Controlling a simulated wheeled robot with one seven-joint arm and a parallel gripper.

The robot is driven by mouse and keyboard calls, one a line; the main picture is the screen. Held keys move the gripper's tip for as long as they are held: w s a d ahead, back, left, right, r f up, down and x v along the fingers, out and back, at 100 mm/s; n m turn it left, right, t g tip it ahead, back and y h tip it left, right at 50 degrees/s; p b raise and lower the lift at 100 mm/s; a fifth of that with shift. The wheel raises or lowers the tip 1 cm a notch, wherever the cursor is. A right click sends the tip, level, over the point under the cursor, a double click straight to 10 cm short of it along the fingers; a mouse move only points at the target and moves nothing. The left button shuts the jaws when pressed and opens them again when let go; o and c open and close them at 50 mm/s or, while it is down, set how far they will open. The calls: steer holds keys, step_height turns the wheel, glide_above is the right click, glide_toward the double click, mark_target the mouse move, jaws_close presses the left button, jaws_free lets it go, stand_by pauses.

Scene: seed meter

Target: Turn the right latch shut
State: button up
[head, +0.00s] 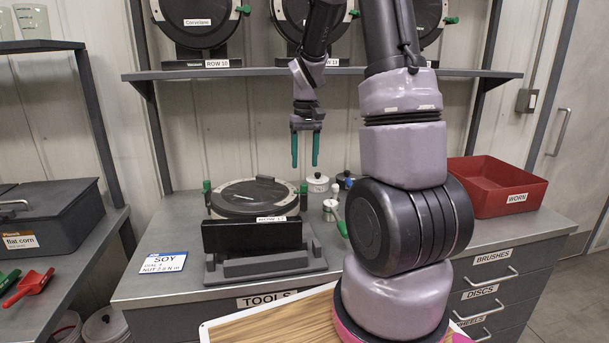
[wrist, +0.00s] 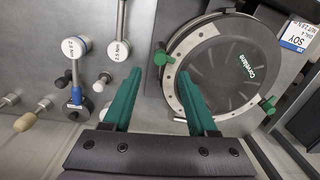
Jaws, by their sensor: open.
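The seed meter (head: 255,197) stands on the bench, a dark round lid in a pale ring, above a ROW 12 label. Its right latch (head: 303,192) is a small green handle at the ring's right edge; in the wrist view it shows at the ring's left edge (wrist: 163,58). The left latch (head: 206,188) is also green; it shows at lower right in the wrist view (wrist: 267,105). Whether either latch is shut is unclear. My gripper (head: 306,148) is open and empty, green fingers pointing down, above the bench near the right latch and apart from it.
White-capped tools (head: 318,182) stand right of the meter, one marked 2.5 N·m in the wrist view (wrist: 120,48). A red WORN bin (head: 490,185) sits at right. A SOY card (head: 163,263) lies at left. A shelf (head: 230,73) with more meters is above.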

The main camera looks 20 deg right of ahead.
steer(key=shift+r, duration=1.8)
steer(key=s+a+r+m+t, duration=0.1)
steer(key=s+a+r+t, duration=0.2)
steer(key=s+r, duration=0.5)
steer(key=s+a+r+m+t+y, duration=0.1)
steer(key=s+a+r+t, duration=0.3)
steer(key=s+r, duration=0.4)
steer(key=s+a+m, duration=0.1)
steer(key=s, duration=0.2)
steer(key=shift+s+a+r+y, duration=0.2)
steer(key=shift+a+r+y, duration=0.05)
steer(key=shift+a+y, duration=0.05)
